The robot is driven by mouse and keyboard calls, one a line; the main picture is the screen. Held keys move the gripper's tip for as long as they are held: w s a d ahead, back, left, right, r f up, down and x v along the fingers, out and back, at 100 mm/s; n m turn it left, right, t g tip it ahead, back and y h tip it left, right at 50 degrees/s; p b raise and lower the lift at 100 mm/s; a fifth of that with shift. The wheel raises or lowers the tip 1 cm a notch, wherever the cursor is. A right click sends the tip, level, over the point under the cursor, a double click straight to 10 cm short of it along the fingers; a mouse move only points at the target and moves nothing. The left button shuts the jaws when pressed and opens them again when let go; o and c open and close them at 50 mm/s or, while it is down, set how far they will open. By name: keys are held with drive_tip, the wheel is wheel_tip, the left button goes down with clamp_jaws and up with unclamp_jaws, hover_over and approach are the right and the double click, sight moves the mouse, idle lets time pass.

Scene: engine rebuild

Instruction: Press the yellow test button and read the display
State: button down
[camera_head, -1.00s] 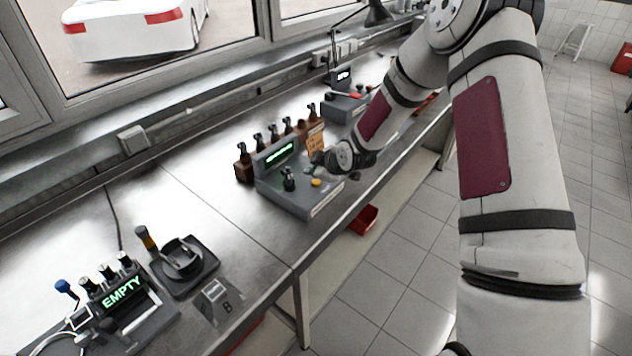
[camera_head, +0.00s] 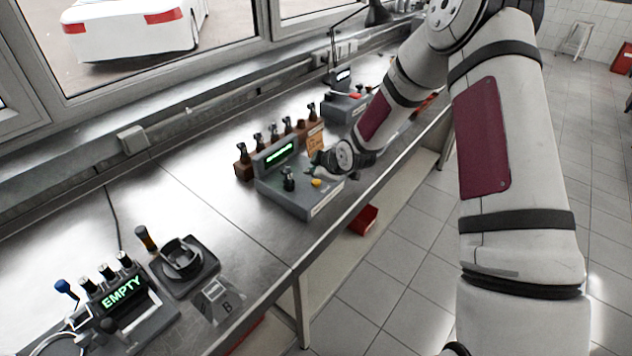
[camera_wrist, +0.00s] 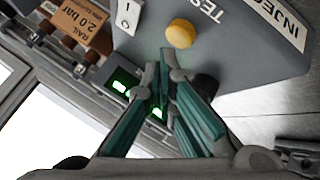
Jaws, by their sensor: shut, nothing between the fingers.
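The yellow test button (camera_head: 316,183) sits on the sloped top of a grey test bench unit (camera_head: 300,207); in the wrist view the button (camera_wrist: 180,33) is round and beside the letters "TES". The unit's display (camera_head: 279,153) is lit green, but its text is too small to read; in the wrist view my fingers partly cover the display (camera_wrist: 122,84). My gripper (camera_wrist: 165,62) is shut and empty, its fingertips just short of the button in the picture, apart from it. In the head view my gripper (camera_head: 318,168) is close behind the button.
A dark injector (camera_head: 288,178) stands upright on the unit. A brown rack (camera_head: 243,168) with several injectors is behind it. At the front left, another device shows "EMPTY" (camera_head: 121,292). A red bin (camera_head: 363,219) is below the bench edge.

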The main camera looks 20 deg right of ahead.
sight(314, 182)
drive_tip(key=shift+f, duration=0.1)
drive_tip(key=shift+f, duration=0.35)
drive_tip(key=shift+f, duration=0.5)
idle(0.8)
drive_tip(key=shift+r, duration=0.95)
drive_tip(key=shift+r+p, duration=0.75)
drive_tip(key=shift+r, duration=1.75)
